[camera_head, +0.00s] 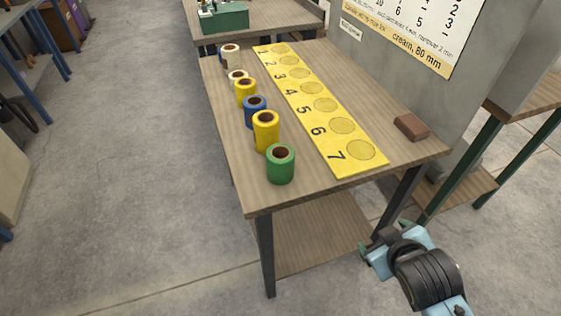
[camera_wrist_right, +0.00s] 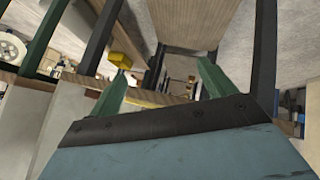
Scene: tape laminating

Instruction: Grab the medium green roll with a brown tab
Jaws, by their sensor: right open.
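A green roll (camera_head: 280,166) with a dark brown core stands upright at the near left corner of the wooden table, the nearest of a row of rolls. I cannot make out a separate brown tab on it. My right gripper (camera_head: 383,238) is low at the lower right in the head view, beyond the table's near right edge and well apart from the roll. In the right wrist view my right gripper (camera_wrist_right: 161,84) shows two green fingers spread wide with nothing between them. My left gripper is not in view.
Behind the green roll stand a yellow roll (camera_head: 266,133), a blue roll (camera_head: 255,114) and several others. A yellow numbered strip (camera_head: 323,147) with empty circles lies beside them. A brown block (camera_head: 411,127) sits near the right edge. A grey panel stands right of the table.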

